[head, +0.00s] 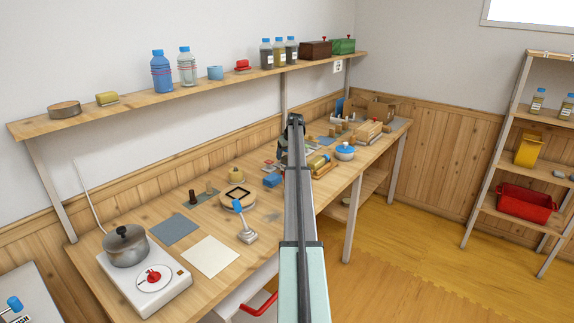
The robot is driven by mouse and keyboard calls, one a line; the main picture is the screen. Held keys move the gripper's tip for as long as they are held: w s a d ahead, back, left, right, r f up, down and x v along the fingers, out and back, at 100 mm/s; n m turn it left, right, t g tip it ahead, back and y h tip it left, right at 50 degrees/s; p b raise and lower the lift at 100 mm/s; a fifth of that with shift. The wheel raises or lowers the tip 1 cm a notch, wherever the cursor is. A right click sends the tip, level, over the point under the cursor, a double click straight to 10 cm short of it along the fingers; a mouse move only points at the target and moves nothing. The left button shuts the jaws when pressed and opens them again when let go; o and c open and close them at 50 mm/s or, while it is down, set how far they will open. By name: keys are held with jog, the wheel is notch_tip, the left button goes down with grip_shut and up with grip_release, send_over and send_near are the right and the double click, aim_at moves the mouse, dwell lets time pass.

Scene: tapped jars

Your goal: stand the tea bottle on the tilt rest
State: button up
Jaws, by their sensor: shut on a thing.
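My arm reaches away over the counter, and my gripper (282,156) shows only as a small dark shape at its far end. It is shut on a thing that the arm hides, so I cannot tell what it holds. I cannot pick out the tea bottle for sure. Three capped bottles, a dark one (266,55), an amber one (279,54) and another dark one (292,52), stand upright on the wall shelf. I cannot make out the tilt rest for sure; several small wooden items sit near and behind the arm.
The counter (190,262) carries a hotplate with a pot (126,247), a round wooden piece (238,196) and a grey item with a blue top (246,232). A white pot with a blue lid (345,152) stands right of the arm. The wall shelf (120,106) runs above the counter.

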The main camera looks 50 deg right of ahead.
grip_shut()
dwell(0.3)
